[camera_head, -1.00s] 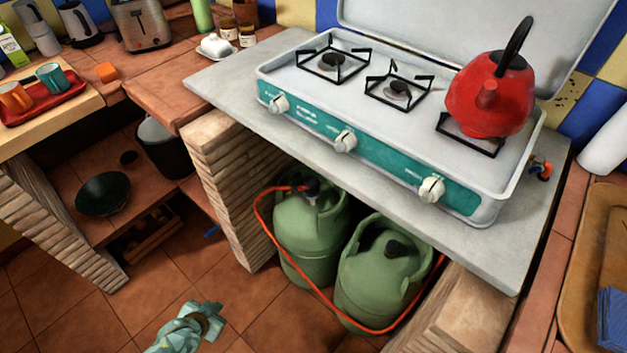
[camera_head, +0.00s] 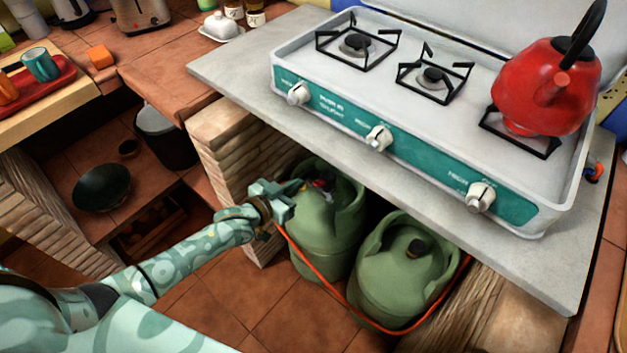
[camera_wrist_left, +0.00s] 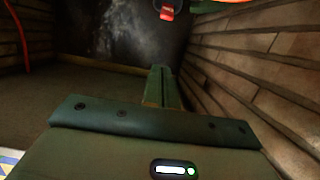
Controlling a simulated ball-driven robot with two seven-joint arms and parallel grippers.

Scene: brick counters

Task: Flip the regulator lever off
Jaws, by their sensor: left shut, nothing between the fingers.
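The regulator (camera_head: 318,183), dark with a red part, sits on top of the left green gas cylinder (camera_head: 325,235) under the counter. An orange-red hose runs from it. My left gripper (camera_head: 295,187) is shut and empty, just left of the regulator and partly in front of it. I cannot tell from the head view whether it touches. My right gripper is not in view.
A second green cylinder (camera_head: 405,270) stands to the right. The grey counter slab (camera_head: 240,75) with the stove and red kettle (camera_head: 545,85) lies above. A brick pillar (camera_head: 225,150) stands close on the left of the cylinders.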

